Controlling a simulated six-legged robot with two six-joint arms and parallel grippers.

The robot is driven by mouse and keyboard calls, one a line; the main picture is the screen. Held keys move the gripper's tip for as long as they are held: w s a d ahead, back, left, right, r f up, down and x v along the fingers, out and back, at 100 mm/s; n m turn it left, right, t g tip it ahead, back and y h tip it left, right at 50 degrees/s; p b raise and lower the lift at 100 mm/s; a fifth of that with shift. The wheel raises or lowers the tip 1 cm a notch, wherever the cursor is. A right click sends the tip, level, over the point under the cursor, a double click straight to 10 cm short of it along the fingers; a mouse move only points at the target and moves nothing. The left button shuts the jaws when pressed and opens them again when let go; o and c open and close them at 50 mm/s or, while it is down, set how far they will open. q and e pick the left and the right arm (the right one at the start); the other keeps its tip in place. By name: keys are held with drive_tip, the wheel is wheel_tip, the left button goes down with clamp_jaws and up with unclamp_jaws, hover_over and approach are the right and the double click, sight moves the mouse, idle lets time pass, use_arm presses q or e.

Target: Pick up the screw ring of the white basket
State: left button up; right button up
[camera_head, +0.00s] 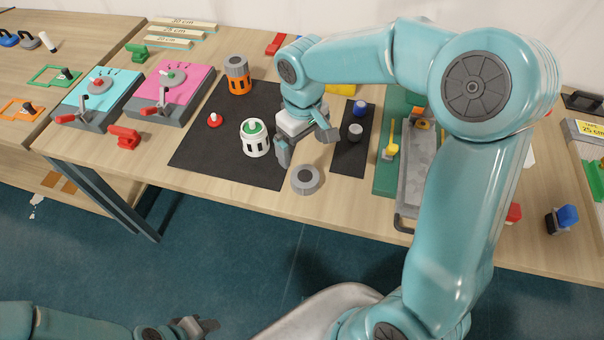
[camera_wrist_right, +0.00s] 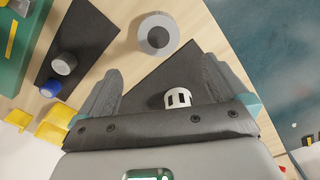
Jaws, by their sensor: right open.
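A grey screw ring (camera_head: 305,180) with a darker centre lies flat on the wooden table near its front edge, beside the corner of a black mat. It also shows in the right wrist view (camera_wrist_right: 157,34), ahead of the fingers. The white basket (camera_head: 256,148), with a green piece inside, stands upright on the mat. In the wrist view the basket (camera_wrist_right: 178,99) is partly hidden by my gripper. My right gripper (camera_head: 306,148) is open and empty, between the basket and a smaller mat, behind the ring. My left gripper (camera_head: 198,326) is low at the bottom edge, away from the table.
The black mat (camera_head: 205,150) also carries an orange basket (camera_head: 237,78) and a red knobbed piece (camera_head: 215,119). The smaller mat (camera_head: 347,161) holds a blue and a grey cap. A green board (camera_head: 386,178) with a grey tray lies further right. Bare wood surrounds the ring.

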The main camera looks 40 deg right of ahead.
hover_over(305, 176)
drive_tip(key=f, duration=0.4)
drive_tip(key=w+f, duration=0.1)
drive_tip(key=f, duration=0.1)
drive_tip(key=shift+d, duration=0.1)
drive_tip(key=shift+s+f, duration=0.25)
drive_tip(key=shift+f, duration=0.15)
drive_tip(key=f, duration=0.3)
drive_tip(key=f+p, duration=0.1)
drive_tip(key=f, duration=0.1)
drive_tip(key=shift+s+f, duration=0.1)
drive_tip(key=shift+s, duration=0.15)
drive_tip(key=c, duration=1)
